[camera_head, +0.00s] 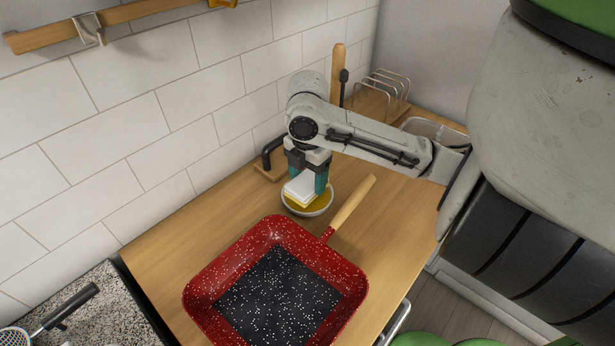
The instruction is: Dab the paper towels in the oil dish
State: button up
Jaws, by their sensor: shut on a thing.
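The paper towels (298,188) are a small white folded pad. My gripper (307,178) is shut on them, with its teal fingers on either side. The oil dish (316,209) is a small white round bowl with yellow oil in it. The towels are over the dish, at its back left part, and their lower edge overlaps the oil in the picture. I cannot tell whether they touch the oil. My gripper hides the back part of the dish.
A red speckled square pan (205,284) with a black inside and a wooden handle (352,202) stands in front of the dish. A wire rack (390,84) and a clear container (432,130) are at the back. A tiled wall (120,130) borders the wooden counter (160,248).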

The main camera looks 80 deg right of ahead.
aim_at(307, 181)
jog(key=shift+r+p, duration=1.8)
jog(key=shift+r, duration=0.9)
jog(key=shift+r, duration=0.1)
